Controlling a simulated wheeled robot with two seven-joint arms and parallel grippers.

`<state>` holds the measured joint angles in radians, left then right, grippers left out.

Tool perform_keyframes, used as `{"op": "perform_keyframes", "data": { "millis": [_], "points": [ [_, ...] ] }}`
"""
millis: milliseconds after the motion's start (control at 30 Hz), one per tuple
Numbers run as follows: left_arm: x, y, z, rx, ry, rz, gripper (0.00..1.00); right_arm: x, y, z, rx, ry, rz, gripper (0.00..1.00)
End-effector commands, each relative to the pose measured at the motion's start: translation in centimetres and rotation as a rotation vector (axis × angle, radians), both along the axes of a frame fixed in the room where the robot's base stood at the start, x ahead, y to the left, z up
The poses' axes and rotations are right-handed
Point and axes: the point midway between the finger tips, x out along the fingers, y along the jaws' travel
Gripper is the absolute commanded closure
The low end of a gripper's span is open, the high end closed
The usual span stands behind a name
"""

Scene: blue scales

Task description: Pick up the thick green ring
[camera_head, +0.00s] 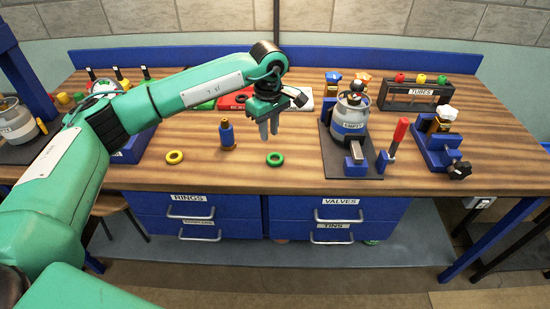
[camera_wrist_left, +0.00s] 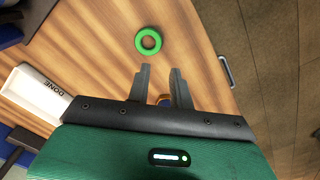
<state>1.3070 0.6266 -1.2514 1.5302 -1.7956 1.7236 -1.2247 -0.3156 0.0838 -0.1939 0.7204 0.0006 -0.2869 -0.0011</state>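The thick green ring (camera_head: 269,160) lies flat on the wooden table, near its front edge. In the left wrist view the green ring (camera_wrist_left: 138,41) is beyond my fingertips, slightly to the left, with bare wood around it. My left gripper (camera_head: 269,136) hangs above the table, just behind and above the ring, fingers pointing down. In the left wrist view my left gripper (camera_wrist_left: 160,70) is open, its two fingers apart and not touching the ring. My right gripper is not in view.
A yellow ring (camera_head: 168,157) and a blue-and-brass fitting (camera_head: 227,136) stand left of the green ring. A grey canister (camera_head: 349,127) on a dark plate is to the right. A white tray marked DONE (camera_wrist_left: 38,92) shows in the wrist view. Drawers are below.

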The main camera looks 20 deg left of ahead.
Motion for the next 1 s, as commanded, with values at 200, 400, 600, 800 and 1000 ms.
{"op": "perform_keyframes", "data": {
  "millis": [200, 400, 600, 800, 1000],
  "points": [
    [0.0, -0.1, -4.0, -0.003, 0.004, 0.001, 0.78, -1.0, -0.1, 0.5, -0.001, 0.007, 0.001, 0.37],
    [0.0, -0.1, -5.5, -0.003, 0.002, 0.001, 0.78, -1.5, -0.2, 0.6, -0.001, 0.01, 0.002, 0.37],
    [0.2, -0.1, -7.9, -0.003, 0.004, 0.001, 0.78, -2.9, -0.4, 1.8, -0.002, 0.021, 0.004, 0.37],
    [0.3, -0.1, -10.4, -0.004, 0.003, 0.001, 0.78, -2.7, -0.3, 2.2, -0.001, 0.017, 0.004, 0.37],
    [0.4, -0.1, -10.7, -0.004, 0.001, 0.001, 0.78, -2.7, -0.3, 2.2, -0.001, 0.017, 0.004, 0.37]
  ]
}}
